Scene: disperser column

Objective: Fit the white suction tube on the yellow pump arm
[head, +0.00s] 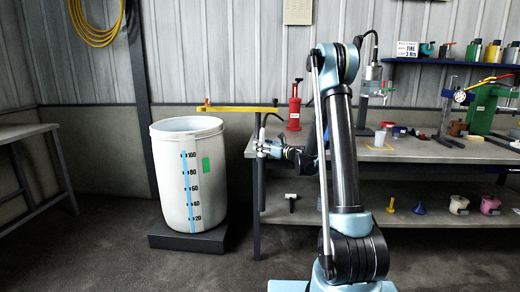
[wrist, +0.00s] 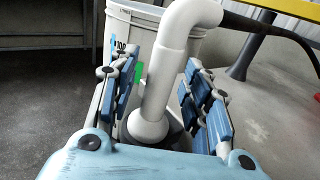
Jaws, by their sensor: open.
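The white suction tube (wrist: 163,85) stands between the two blue-padded fingers of my gripper (wrist: 158,72) in the wrist view. The fingers are open, with a visible gap on the left; contact on the right is unclear. The tube has an elbow at its top and a dark hose leading off to the right. Its rounded lower end is near my palm. The yellow pump arm (head: 238,108) extends horizontally above the table's left end in the head view. My gripper (head: 266,148) is below it. Part of a yellow bar (wrist: 262,16) shows at the wrist view's top right.
A white graduated drum (head: 188,185) stands on a dark platform (head: 180,238) left of the workbench (head: 410,158). A red pump (head: 294,108) and several tools stand on the bench. A grey table (head: 30,131) is at far left. Open floor lies in front of the drum.

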